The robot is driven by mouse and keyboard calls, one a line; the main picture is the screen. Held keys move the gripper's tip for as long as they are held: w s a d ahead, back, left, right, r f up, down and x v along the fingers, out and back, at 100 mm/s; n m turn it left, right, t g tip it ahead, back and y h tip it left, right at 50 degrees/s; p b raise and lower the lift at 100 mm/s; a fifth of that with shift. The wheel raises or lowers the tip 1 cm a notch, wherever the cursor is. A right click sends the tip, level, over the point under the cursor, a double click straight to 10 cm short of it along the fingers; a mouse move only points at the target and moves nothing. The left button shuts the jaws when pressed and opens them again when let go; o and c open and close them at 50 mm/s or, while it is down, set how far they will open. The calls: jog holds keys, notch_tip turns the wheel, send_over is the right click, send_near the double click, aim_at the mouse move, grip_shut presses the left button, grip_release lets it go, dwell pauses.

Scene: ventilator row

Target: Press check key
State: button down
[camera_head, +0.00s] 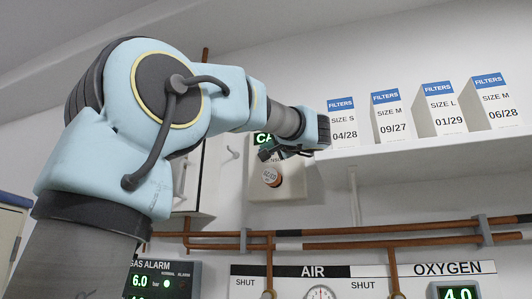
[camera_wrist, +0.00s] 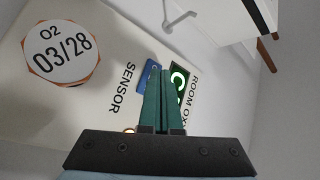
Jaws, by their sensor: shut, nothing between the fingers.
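A pale room-oxygen monitor (camera_head: 290,188) hangs on the wall beside the shelf; its panel (camera_wrist: 100,95) fills the left of the wrist view. A blue key or label (camera_wrist: 146,84) shows on it just left of my fingers, partly hidden; its lettering is unreadable, so I cannot tell if it is the check key. A lit green display (camera_wrist: 179,78) is just right of the fingers. My gripper (camera_head: 266,155) is shut and empty in front of the monitor; its teal fingertips (camera_wrist: 163,72) point at the panel between key and display. I cannot tell whether they touch.
A round O2 sensor (camera_head: 271,176) marked 03/28 (camera_wrist: 60,46) sits on the monitor. Several filter boxes (camera_head: 391,118) stand on a shelf (camera_head: 430,153) to the right. A white cabinet (camera_head: 197,175) is left. Copper pipes (camera_head: 390,228) and a gas alarm (camera_head: 160,285) lie below.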

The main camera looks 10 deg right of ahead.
jog(key=shift+w+d, duration=0.1)
dwell(0.5)
jog(key=shift+s+a+f+b, duration=0.15)
jog(key=shift+s+a+b, duration=0.15)
jog(key=shift+s+b, duration=0.35)
jog(key=shift+a, duration=0.1)
jog(key=s+b, duration=0.1)
jog(key=s+a+b, duration=0.1)
jog(key=s, duration=0.1)
jog(key=s+a+b, duration=0.1)
jog(key=shift+s+a+b, duration=0.15)
jog(key=shift+s+b, duration=0.05)
jog(key=shift+b, duration=0.2)
